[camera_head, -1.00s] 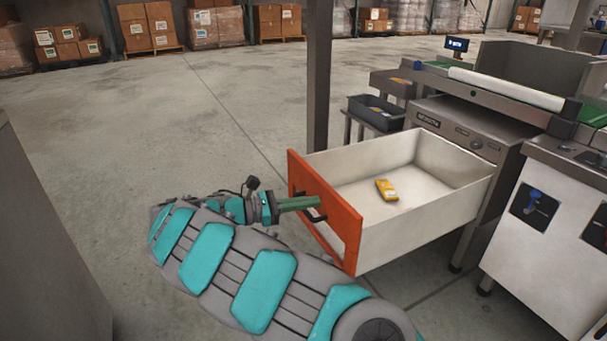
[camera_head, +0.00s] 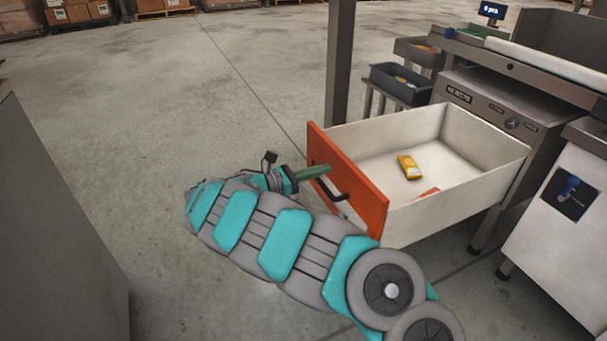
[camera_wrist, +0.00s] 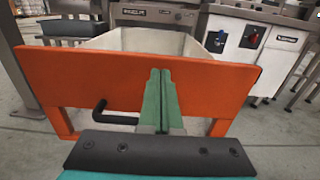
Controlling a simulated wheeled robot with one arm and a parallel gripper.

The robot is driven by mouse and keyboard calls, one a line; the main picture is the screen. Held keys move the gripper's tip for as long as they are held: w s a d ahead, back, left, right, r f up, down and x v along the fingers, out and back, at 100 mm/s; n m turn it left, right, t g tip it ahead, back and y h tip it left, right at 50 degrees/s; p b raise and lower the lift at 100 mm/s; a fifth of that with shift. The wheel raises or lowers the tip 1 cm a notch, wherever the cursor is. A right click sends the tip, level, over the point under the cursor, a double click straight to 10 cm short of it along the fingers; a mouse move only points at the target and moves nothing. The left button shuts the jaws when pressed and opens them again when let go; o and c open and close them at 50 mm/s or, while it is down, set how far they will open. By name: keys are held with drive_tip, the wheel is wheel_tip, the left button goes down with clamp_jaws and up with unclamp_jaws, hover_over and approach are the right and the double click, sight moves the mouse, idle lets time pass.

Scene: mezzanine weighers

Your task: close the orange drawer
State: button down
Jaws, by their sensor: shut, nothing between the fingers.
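The orange drawer (camera_head: 366,196) stands pulled far out of the weigher cabinet, its orange front facing my arm and its white box open at the top. A black bar handle (camera_head: 328,183) sits on the front; it also shows in the wrist view (camera_wrist: 112,115), left of my fingers. My gripper (camera_head: 326,170) is shut and empty, its green fingers at the outer face of the front. In the wrist view the green fingertips (camera_wrist: 161,75) overlap the upper middle of the orange front; whether they touch it I cannot tell. A yellow packet (camera_head: 409,167) and a partly hidden red item (camera_head: 427,193) lie inside.
The cabinet (camera_head: 505,110) labelled "REJECTS" stands behind the drawer, with a dark tray (camera_head: 401,84) on a stand to its left. A grey post (camera_head: 340,70) rises just beyond the drawer's left corner. Open concrete floor lies to the left.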

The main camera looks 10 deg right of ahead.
sight(345, 163)
drive_tip(key=shift+x, duration=2.2)
